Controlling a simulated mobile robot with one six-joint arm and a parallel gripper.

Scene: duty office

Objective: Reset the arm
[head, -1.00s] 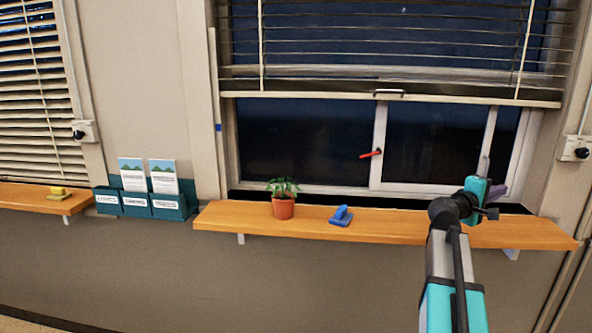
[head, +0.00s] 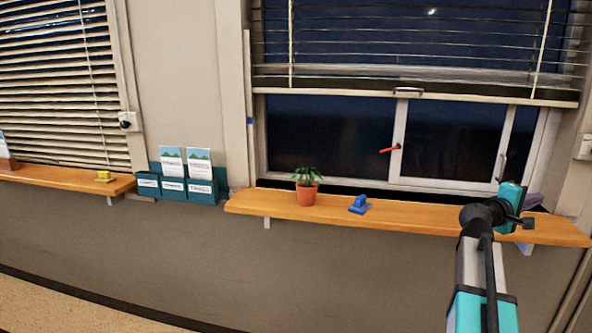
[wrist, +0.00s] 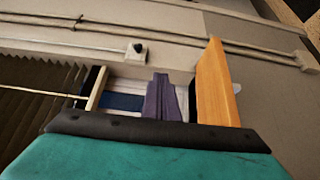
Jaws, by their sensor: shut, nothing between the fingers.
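My arm reaches up from the lower right in the head view, in front of the right part of the window shelf (head: 420,218). My gripper (head: 534,201) is partly hidden behind the teal wrist; its purple fingers show at the right. In the wrist view the purple fingers (wrist: 160,98) are together, with nothing seen between them. The gripper looks empty. I cannot tell its exact distance from the shelf, whose orange-brown board (wrist: 216,85) shows beside the fingers in the wrist view.
A potted plant (head: 306,190) and a blue object (head: 360,205) stand on the shelf, left of my arm. A teal leaflet holder (head: 188,185) hangs further left. A second shelf (head: 60,178) holds a yellow object (head: 104,176).

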